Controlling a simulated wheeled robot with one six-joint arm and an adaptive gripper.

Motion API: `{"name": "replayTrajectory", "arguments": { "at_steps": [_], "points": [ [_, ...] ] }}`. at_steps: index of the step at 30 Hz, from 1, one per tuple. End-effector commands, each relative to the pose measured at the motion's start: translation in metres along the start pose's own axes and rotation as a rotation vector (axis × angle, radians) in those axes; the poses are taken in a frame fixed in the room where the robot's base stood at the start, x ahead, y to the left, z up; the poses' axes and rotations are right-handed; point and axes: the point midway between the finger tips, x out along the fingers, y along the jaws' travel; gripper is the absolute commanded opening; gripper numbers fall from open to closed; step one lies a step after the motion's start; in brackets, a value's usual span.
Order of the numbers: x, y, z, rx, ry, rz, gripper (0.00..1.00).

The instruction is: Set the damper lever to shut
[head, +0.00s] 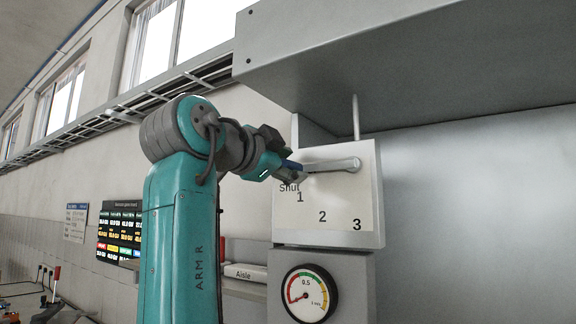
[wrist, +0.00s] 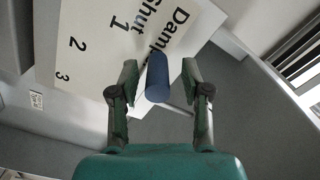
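The damper lever (head: 332,165) is a grey bar on a white plate (head: 345,205). It points left from its pivot at the right, nearly level, with its end just above the word "Shut". Its blue grip (head: 292,166) is partly hidden by my gripper (head: 287,174). In the wrist view the blue grip (wrist: 157,78) lies between the two fingers of my gripper (wrist: 160,80). The fingers are open, with a gap on each side of the grip. The plate (wrist: 95,45) also carries the numbers 1, 2 and 3 lower down.
A round pressure gauge (head: 309,294) sits on a grey panel below the plate. A large grey duct (head: 410,60) overhangs the plate, and a thin rod (head: 355,118) stands between them. A cable tray (head: 120,112) runs along the wall behind my arm.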

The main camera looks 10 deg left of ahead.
Motion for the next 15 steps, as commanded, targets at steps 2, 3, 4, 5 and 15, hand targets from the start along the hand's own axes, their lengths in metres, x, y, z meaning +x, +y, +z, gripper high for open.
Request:
{"name": "replayTrajectory", "arguments": {
  "at_steps": [2,3,4,5,15],
  "points": [
    [0.000,0.000,0.000,-0.001,0.000,0.001,0.47],
    [0.000,0.000,0.000,-0.001,0.000,0.001,0.47],
    [0.000,0.001,0.000,-0.001,0.000,0.001,0.47],
    [0.000,0.001,0.001,-0.001,0.000,0.002,0.47],
    [-0.042,0.000,0.002,0.001,-0.003,-0.001,0.47]
  ]
}}
